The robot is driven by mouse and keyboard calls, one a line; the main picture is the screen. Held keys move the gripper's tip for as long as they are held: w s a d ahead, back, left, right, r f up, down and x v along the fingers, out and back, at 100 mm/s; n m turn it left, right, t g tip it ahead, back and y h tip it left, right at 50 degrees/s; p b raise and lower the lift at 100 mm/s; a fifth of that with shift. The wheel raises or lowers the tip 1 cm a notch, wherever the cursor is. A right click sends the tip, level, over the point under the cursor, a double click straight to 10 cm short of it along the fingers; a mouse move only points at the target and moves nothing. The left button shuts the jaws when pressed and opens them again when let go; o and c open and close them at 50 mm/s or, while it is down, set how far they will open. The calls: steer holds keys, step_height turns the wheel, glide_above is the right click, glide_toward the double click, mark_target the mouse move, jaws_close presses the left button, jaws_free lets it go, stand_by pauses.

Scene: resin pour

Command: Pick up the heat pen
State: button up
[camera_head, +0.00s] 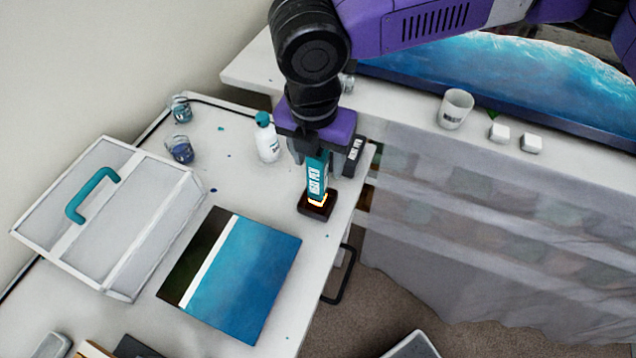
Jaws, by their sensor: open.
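The heat pen (317,180) is a teal stick with a white label. It stands upright on a small dark base (316,206), with an orange-yellow glow at its lower end. My gripper (322,165) is directly above and around the pen's upper part, pointing down, with its fingers apart. The pen's top is hidden under the purple gripper body. I cannot tell whether the fingers touch the pen.
A white bottle with teal cap (267,141) stands close left of the gripper. Two small glasses (180,148) are farther left. A white case with teal handle (110,220) and a blue panel (240,280) lie nearer. A white cup (455,108) stands on the back table.

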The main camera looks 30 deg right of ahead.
steer(key=shift+f, duration=0.9)
steer(key=shift+c, duration=0.2)
jaws_close()
steer(key=shift+r, duration=0.1)
